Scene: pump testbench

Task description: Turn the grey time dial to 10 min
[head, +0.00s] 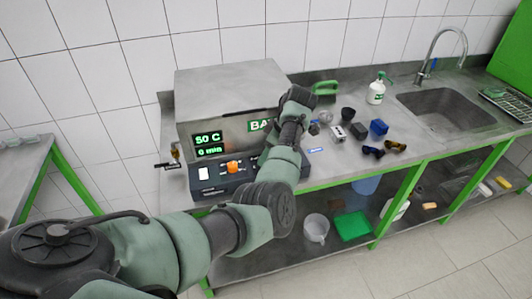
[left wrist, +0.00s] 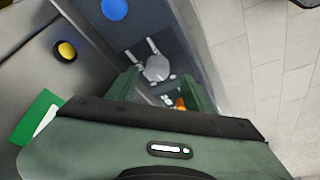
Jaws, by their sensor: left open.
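The grey time dial (left wrist: 157,68) shows in the left wrist view on the dark control panel (head: 215,184), with pale marks around it. In the head view my left arm hides it. My left gripper (left wrist: 161,78) is open, its two green fingers apart on either side of the dial; I cannot tell if they touch it. An orange dial (head: 233,168) sits beside it and shows between the fingers in the wrist view (left wrist: 180,104). The green display (head: 208,145) reads 50 C above a small minutes figure, perhaps 0. My right gripper is not in view.
The steel bath (head: 225,90) stands behind the panel. A blue button (left wrist: 114,9) and a yellow knob (left wrist: 67,50) are near the dial. A white switch (head: 203,173) is at the panel's left. Bottle (head: 376,92), small blocks and sink (head: 445,112) lie to the right.

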